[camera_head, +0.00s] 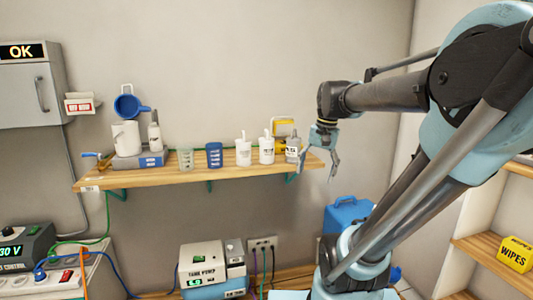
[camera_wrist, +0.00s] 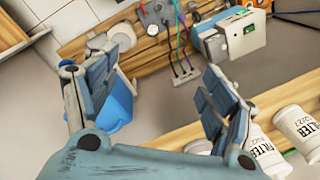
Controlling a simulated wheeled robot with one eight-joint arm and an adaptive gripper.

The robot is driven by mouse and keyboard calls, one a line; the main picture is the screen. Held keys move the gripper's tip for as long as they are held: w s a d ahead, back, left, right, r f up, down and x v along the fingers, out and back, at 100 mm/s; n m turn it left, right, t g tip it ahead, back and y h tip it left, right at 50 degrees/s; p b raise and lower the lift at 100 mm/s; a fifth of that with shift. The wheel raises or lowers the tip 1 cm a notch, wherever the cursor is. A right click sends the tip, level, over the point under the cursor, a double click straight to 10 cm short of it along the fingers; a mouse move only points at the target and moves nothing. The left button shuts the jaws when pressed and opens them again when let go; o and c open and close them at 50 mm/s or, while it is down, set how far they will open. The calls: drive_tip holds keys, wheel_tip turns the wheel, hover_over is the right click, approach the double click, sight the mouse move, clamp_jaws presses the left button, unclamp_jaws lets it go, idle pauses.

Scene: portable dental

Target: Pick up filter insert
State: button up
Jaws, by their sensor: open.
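My gripper (camera_head: 320,165) is open and empty at the right end of the wooden wall shelf, beside a small bottle (camera_head: 292,149). Its fingers are spread in the wrist view (camera_wrist: 161,65), with nothing between them but the scene below. Two white cylinders with upright stems, one (camera_head: 243,151) left of the other (camera_head: 266,149), stand on the shelf left of the bottle. In the wrist view, white cylinders lettered FILTER, one at the right edge (camera_wrist: 298,127) and one nearer (camera_wrist: 264,152), lie right of my fingers.
The shelf (camera_head: 165,178) also holds a blue cup (camera_head: 214,155), a clear cup (camera_head: 186,158), a white jug (camera_head: 126,138) and a yellow-framed item (camera_head: 284,126). Below are a tank pump (camera_head: 202,264) and a blue container (camera_head: 347,216).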

drive_tip(key=w+a+r+m+g+y, duration=0.1)
drive_tip(key=w+a+r+m, duration=0.35)
drive_tip(key=w+r, duration=0.65)
drive_tip(key=m+g+y, duration=0.1)
drive_tip(key=m+g, duration=0.1)
drive_tip(key=m, duration=0.2)
approach(264, 139)
drive_tip(key=shift+y, duration=0.3)
drive_tip(key=x, duration=0.6)
drive_tip(key=shift+w+d+f, duration=0.15)
drive_tip(key=shift+w+f, duration=0.1)
drive_tip(key=shift+x, duration=2.6)
drive_tip(key=shift+s, duration=0.15)
drive_tip(key=c, duration=1.3)
